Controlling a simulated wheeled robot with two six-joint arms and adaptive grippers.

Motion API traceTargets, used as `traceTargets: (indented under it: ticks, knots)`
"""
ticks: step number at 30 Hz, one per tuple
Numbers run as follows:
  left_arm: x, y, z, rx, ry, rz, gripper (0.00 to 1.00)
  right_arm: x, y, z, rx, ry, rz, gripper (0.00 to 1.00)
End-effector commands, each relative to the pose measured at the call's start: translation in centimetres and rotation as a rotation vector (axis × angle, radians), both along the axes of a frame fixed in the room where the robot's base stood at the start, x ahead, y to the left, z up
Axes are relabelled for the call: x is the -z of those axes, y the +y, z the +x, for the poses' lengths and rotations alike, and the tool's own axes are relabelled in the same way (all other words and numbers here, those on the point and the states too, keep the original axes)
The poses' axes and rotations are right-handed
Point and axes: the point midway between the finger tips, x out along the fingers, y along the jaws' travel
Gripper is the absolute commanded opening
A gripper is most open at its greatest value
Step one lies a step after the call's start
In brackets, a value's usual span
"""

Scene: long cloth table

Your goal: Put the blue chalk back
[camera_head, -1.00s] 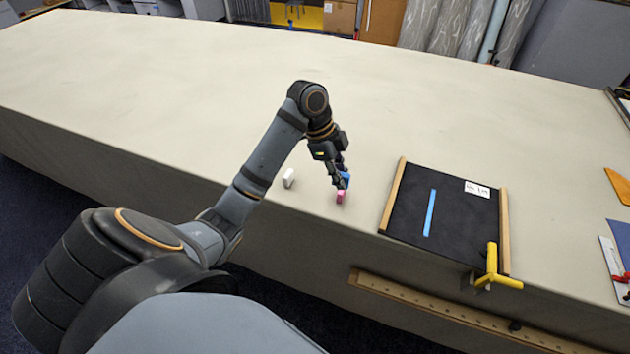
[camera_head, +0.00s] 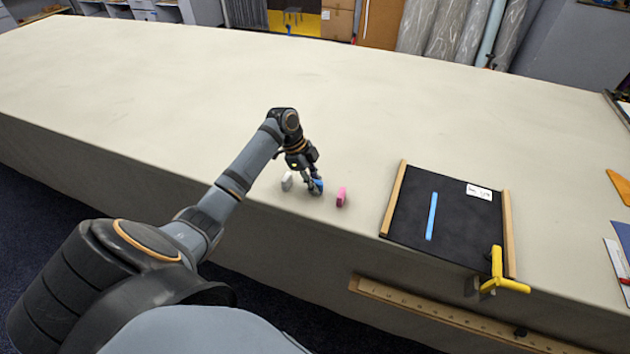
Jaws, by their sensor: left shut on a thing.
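The blue chalk (camera_head: 318,186) is between the fingertips of my left gripper (camera_head: 313,183), which is shut on it. It is low at the table's front edge area, between the white chalk (camera_head: 287,181) on the left and the pink chalk (camera_head: 341,197) on the right. Whether the blue chalk touches the cloth I cannot tell. The white and pink chalks stand on the cloth, apart from it. The fingers hide part of the blue chalk. My right gripper is not in view.
A black board (camera_head: 415,215) with wooden side rails and a blue stripe (camera_head: 431,216) lies to the right. An orange piece (camera_head: 620,187) lies at the far right. The cloth table (camera_head: 180,95) is clear behind the chalks.

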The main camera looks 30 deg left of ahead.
Motion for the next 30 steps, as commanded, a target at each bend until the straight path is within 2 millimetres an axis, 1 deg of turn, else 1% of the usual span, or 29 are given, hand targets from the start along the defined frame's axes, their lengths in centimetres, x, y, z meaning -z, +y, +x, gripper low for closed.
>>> traceTargets:
  ticks: [9,10,14,15,22,25,28,30]
  knots:
    - [0.4,0.0,0.0,0.001,-0.001,0.001,0.00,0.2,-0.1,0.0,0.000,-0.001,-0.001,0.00]
    - [0.3,0.0,0.0,0.000,-0.002,0.001,0.19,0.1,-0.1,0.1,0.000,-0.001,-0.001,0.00]
    - [0.3,0.0,0.0,0.000,-0.002,0.001,0.36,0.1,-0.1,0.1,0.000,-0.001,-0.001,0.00]
    - [0.3,0.0,0.0,0.000,-0.002,0.001,0.39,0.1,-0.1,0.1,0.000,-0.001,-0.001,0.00]
    - [0.3,0.0,0.0,0.000,-0.002,0.001,0.39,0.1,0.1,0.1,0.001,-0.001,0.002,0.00]
    - [-0.2,0.1,0.1,0.000,-0.003,0.002,0.39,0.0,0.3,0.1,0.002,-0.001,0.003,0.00]
    - [-1.4,0.8,0.0,0.000,-0.005,0.005,0.39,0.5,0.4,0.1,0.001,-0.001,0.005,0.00]
    - [-2.9,1.4,-0.2,-0.001,-0.006,0.007,0.39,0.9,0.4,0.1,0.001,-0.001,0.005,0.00]
